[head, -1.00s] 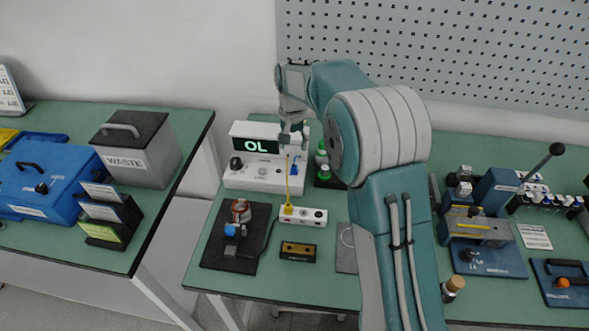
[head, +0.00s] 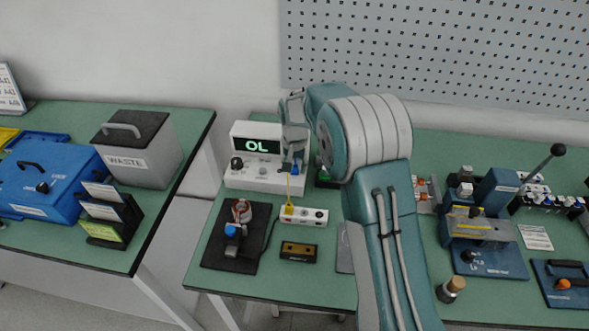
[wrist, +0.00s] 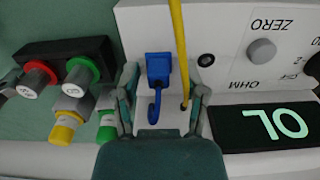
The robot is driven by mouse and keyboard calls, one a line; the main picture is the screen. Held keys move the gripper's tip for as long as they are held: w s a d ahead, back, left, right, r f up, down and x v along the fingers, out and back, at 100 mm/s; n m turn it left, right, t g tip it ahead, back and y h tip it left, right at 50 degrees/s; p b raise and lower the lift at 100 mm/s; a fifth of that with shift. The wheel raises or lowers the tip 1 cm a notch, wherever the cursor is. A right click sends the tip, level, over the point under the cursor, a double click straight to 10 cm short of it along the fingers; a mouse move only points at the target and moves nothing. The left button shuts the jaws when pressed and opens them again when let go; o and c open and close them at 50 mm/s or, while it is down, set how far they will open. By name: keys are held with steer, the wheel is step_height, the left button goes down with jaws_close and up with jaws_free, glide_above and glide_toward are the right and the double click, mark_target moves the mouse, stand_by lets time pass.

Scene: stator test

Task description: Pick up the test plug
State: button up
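My gripper (wrist: 164,82) is open, one finger on each side of the blue plug, with visible gaps. In the head view my gripper (head: 293,156) hangs over the meter's right side. A yellow lead (wrist: 177,40) runs past the plug to a yellow plug (head: 288,210) on a white socket block. I cannot tell which plug is the test plug.
The white meter (head: 254,180) reads OL. Red and green capped connectors (wrist: 82,70) stand close beside my gripper in a black holder. The white socket block (head: 315,216), a black-based stator fixture (head: 218,258) and a small dark block (head: 298,251) lie in front.

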jaws_close()
steer(key=shift+r, duration=0.65)
steer(key=s+d+r, duration=0.1)
steer(key=s+r, duration=1)
steer(key=s, duration=0.3)
steer(key=shift+d+r, duration=0.4)
steer(key=shift+w+d, duration=0.1)
steer(key=shift+d, duration=1.95)
